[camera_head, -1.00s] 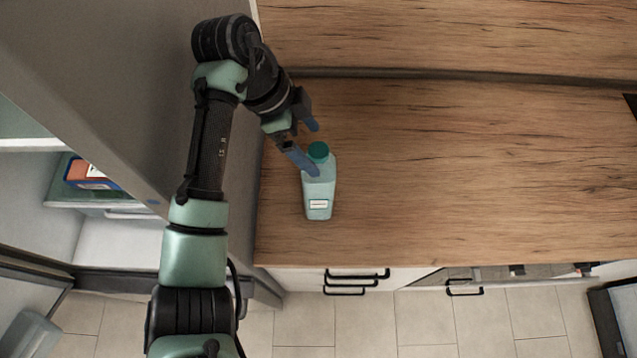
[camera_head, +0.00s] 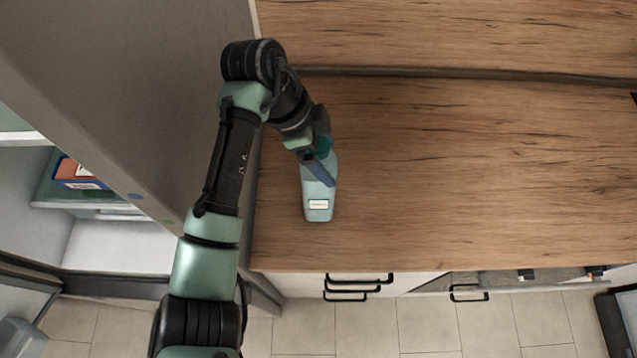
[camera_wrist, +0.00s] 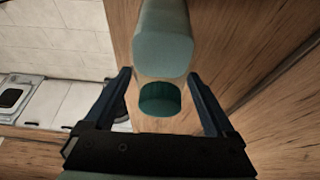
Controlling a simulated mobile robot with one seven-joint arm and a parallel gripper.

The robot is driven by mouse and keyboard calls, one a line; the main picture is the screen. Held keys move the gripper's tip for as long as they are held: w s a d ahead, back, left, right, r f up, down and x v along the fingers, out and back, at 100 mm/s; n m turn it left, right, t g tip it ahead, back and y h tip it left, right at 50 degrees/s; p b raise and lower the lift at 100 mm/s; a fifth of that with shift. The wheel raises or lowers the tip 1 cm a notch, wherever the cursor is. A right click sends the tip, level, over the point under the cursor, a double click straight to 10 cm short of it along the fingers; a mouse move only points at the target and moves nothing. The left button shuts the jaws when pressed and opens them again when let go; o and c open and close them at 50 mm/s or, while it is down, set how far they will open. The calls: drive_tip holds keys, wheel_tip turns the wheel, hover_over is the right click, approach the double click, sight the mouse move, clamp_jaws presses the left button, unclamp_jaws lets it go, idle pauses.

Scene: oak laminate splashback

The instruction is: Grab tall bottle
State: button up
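The tall bottle (camera_head: 318,193) is pale teal with a dark green cap and a small white label. It stands on the wooden counter near its left end. In the wrist view the bottle (camera_wrist: 162,38) rises between and beyond the fingers, with its green cap (camera_wrist: 160,99) between the fingertips. My gripper (camera_wrist: 160,85) is open, with a gap on each side of the cap. In the head view my gripper (camera_head: 326,170) is at the bottle's upper part and partly hides the cap.
The wooden counter (camera_head: 460,170) is clear to the right of the bottle. A grey tall cabinet side (camera_head: 130,90) stands close on the left. An open shelf (camera_head: 60,205) holds a red and blue box (camera_head: 75,173). Drawers with black handles (camera_head: 358,280) are below the counter front.

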clamp_jaws()
drive_tip(key=shift+r, duration=0.15)
